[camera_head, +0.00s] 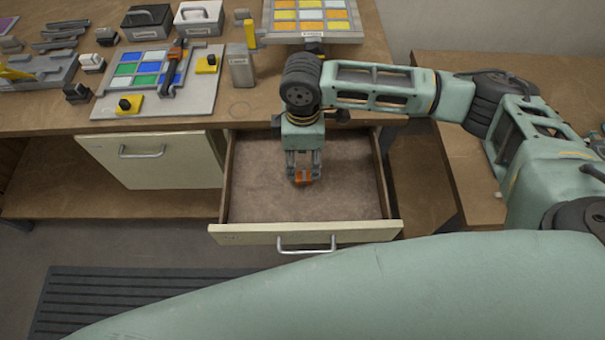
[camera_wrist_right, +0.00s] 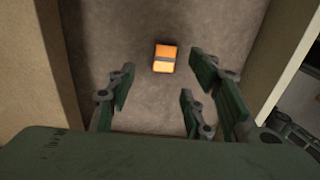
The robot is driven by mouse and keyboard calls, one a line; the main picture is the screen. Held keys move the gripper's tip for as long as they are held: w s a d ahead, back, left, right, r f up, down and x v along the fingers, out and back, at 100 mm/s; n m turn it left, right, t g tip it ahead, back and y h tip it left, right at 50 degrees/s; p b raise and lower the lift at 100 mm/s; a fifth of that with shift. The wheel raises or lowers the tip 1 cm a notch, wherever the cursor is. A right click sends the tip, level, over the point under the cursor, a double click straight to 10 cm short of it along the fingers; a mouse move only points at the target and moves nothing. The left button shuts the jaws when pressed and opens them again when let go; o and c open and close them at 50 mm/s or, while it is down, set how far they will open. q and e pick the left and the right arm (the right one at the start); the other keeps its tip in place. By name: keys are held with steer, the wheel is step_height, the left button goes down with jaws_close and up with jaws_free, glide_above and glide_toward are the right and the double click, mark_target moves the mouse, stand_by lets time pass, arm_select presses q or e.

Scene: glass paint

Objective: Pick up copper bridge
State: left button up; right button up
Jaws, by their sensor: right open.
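The copper bridge (camera_wrist_right: 165,59) is a small orange block with a grey band across its middle. It lies on the floor of the open drawer (camera_head: 255,190). In the head view the copper bridge (camera_head: 303,177) shows just below the fingertips of my right gripper (camera_head: 303,168). My right gripper points down into the drawer and is open. In the right wrist view its fingers (camera_wrist_right: 160,85) stand apart with nothing between them, and the bridge lies ahead of them, apart from the fingers. My left gripper is not in view.
The drawer's front panel with a handle (camera_head: 305,246) faces me, and side walls stand close around my right gripper. On the bench above are a board with coloured glass panes (camera_head: 200,100), a grey block (camera_head: 240,65) and handled boxes (camera_head: 147,22). The rest of the drawer is empty.

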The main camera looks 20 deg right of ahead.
mark_target(304, 176)
steer(key=shift+s+f, duration=0.15)
steer(key=shift+f, duration=0.25)
steer(key=f, duration=0.2)
steer(key=f+p, duration=0.1)
steer(key=f, duration=0.2)
steer(key=shift+s+d+f, duration=0.1)
steer(key=shift+s, duration=0.1)
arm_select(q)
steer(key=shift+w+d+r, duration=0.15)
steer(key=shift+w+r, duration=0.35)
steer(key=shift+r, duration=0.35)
arm_select(e)
steer(key=shift+c, duration=0.4)
steer(key=shift+c, duration=0.9)
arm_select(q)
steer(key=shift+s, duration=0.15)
arm_select(e)
jaws_close()
